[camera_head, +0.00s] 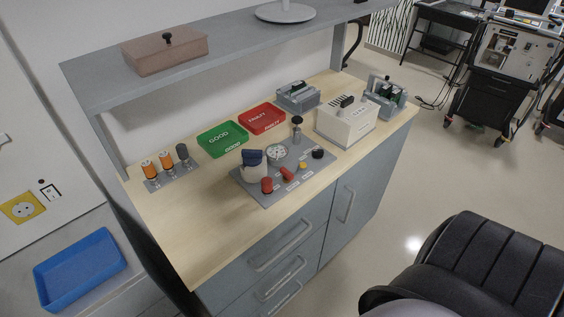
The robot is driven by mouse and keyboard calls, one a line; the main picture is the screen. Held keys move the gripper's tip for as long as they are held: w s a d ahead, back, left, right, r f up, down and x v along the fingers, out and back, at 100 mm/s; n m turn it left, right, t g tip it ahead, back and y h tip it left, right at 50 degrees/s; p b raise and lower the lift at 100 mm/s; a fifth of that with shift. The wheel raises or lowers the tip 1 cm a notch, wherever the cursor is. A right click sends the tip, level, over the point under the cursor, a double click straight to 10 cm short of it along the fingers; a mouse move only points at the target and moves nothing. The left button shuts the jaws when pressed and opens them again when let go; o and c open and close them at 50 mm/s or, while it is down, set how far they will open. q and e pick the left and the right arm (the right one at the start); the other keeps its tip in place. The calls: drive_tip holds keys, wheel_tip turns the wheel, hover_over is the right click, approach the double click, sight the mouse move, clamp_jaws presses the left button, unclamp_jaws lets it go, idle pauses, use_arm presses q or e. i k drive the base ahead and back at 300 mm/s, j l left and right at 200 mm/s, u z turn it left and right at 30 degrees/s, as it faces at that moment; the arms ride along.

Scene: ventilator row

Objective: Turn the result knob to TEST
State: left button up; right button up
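A grey test panel (267,193) lies on the wooden worktop (185,226). It carries a round dial or dish (277,152), a white part with a dark blue top (254,164), two red parts (267,185) at the front, a small yellow button (303,165) and a black knob (317,154) at its right end. The labels are too small to read, so I cannot tell which control is the result knob or where it points. Neither of my grippers is in view.
Green GOOD (222,139) and red FAULTY (262,118) trays lie behind the panel. A white box with a black handle (346,122) stands to its right. A shelf (230,57) overhangs the back. A black ribbed seat (490,265) is at lower right.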

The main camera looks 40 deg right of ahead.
sight(318, 154)
drive_tip(key=z, duration=1.5)
drive_tip(key=j+z, duration=0.15)
drive_tip(key=z, duration=0.2)
drive_tip(key=j+z, duration=0.1)
drive_tip(key=z, duration=0.25)
drive_tip(key=k+j+z, duration=0.1)
drive_tip(key=z, duration=0.3)
